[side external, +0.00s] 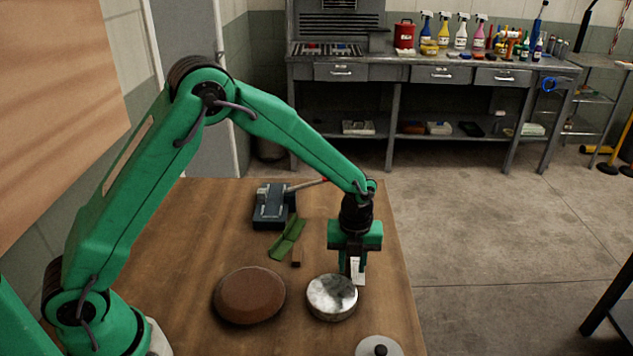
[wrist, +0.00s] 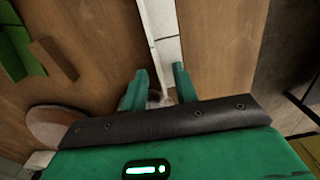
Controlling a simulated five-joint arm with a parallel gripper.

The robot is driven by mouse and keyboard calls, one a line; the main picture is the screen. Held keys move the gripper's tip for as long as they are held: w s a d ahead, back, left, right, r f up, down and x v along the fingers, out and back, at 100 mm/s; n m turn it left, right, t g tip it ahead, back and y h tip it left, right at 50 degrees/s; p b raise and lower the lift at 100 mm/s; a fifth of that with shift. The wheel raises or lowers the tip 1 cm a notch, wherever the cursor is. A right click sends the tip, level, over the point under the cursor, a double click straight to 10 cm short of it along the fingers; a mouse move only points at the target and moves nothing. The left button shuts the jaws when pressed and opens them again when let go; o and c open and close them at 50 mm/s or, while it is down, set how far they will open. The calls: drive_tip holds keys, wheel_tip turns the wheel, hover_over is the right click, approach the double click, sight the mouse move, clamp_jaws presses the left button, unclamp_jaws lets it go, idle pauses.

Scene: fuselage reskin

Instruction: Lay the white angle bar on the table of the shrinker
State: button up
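The white angle bar (side external: 358,271) shows just under my gripper in the side view, beside the shiny round metal piece. In the wrist view the bar (wrist: 163,38) runs from the top edge down to between my fingers. My gripper (side external: 352,268) points straight down. Its two green fingers (wrist: 160,82) stand apart, one on each side of the bar; I see no clear grip on it. The near end of the bar is hidden by my gripper. The shrinker (side external: 271,205), a dark block-shaped machine with a long lever, stands farther back on the wooden table, left of my gripper.
A green sheet piece (side external: 288,238) and small brown block (side external: 296,257) lie before the shrinker. A brown round pad (side external: 249,295), the shiny round metal piece (side external: 331,298) and a knobbed disc (side external: 379,347) are nearer. The table's right edge (side external: 407,275) is close to my gripper.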

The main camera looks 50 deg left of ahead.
clamp_jaws()
drive_tip(key=shift+r, duration=0.15)
drive_tip(key=shift+r, duration=0.55)
drive_tip(key=r, duration=0.3)
drive_tip(key=shift+s+d+r, duration=0.1)
drive_tip(key=shift+s+d, duration=0.05)
drive_tip(key=shift+d, duration=0.1)
drive_tip(key=s+d+r, duration=0.6)
drive_tip(key=s+d, duration=0.1)
drive_tip(key=s, duration=0.1)
drive_tip(key=shift+d+r, duration=0.2)
drive_tip(key=shift+d, duration=0.15)
